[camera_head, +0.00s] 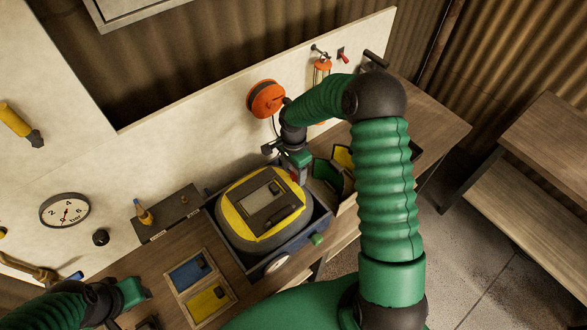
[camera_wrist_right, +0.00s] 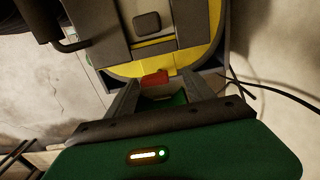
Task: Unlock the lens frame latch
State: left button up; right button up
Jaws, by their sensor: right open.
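A round yellow and grey unit with a lens frame (camera_head: 262,199) sits in a dark blue-grey box on the bench; the frame also shows at the top of the right wrist view (camera_wrist_right: 148,25). A small red latch (camera_wrist_right: 155,78) is at the frame's edge. My right gripper (camera_wrist_right: 166,80) is open, its two dark fingers on either side of the red latch; I cannot tell whether they touch it. In the head view my right gripper (camera_head: 299,176) is at the unit's upper right edge, partly hiding it. My left gripper (camera_head: 118,300) is low at the left, away from the unit; its jaws are unclear.
An orange reel (camera_head: 266,99) hangs on the back panel with a dark cable below. A tray with blue and yellow pads (camera_head: 199,286) lies left of the box. A dark block with a small bottle (camera_head: 168,214) stands behind. A gauge (camera_head: 65,211) is at left.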

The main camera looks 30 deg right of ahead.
jog(key=shift+s+f, duration=0.1)
jog(key=shift+f, duration=0.25)
jog(key=shift+s, duration=0.5)
jog(key=shift+w+d+f, duration=0.15)
jog(key=shift+w, duration=0.1)
jog(key=c, duration=0.6)
grip_shut()
pick_arm(q)
jog(key=shift+s+d+r, duration=0.15)
jog(key=shift+s+r, duration=0.15)
jog(key=shift+s, duration=0.1)
